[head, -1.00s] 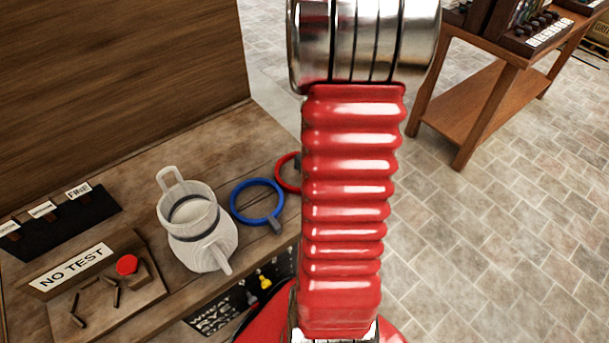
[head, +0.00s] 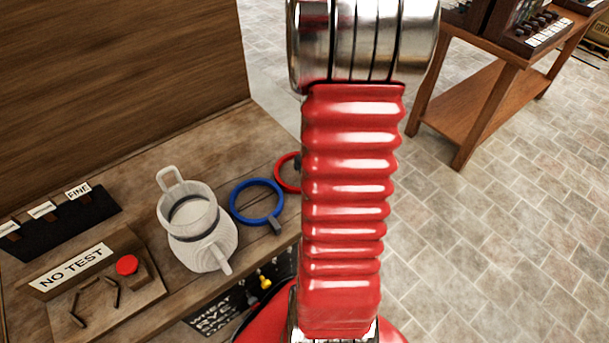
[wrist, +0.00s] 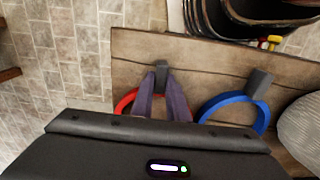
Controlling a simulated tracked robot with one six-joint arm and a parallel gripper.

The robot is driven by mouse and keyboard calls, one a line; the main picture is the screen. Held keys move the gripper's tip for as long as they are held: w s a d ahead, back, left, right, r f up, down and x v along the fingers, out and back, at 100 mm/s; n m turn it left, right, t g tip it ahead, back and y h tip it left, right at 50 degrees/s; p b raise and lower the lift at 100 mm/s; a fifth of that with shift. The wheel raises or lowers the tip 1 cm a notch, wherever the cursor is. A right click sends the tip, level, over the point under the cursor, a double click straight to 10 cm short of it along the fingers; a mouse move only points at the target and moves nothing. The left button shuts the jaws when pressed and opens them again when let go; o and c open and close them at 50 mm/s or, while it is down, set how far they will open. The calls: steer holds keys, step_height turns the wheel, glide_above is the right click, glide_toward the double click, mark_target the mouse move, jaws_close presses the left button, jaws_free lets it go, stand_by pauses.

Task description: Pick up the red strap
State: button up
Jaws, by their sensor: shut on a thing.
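The red strap (head: 284,174) is a ring lying on the wooden bench, partly hidden behind my arm in the head view. In the wrist view the strap (wrist: 124,102) shows on both sides of my fingers, with its dark grey buckle (wrist: 162,68) at the fingertips. My gripper (wrist: 163,78) is shut on the strap at this buckle. The strap still appears to be at bench level; I cannot tell whether it touches the wood. My gripper is hidden in the head view.
A blue strap (head: 257,203) with a grey buckle lies beside the red one; it also shows in the wrist view (wrist: 236,98). A pale ribbed jug (head: 203,240) stands left of it. A NO TEST panel (head: 72,268) with a red button is further left. Tiled floor lies beyond the bench edge.

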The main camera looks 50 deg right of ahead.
jaws_close()
steer(key=shift+r, duration=0.1)
steer(key=shift+r, duration=0.2)
step_height(320, 180, up, 10)
steer(key=shift+f, duration=0.25)
stand_by(0.6)
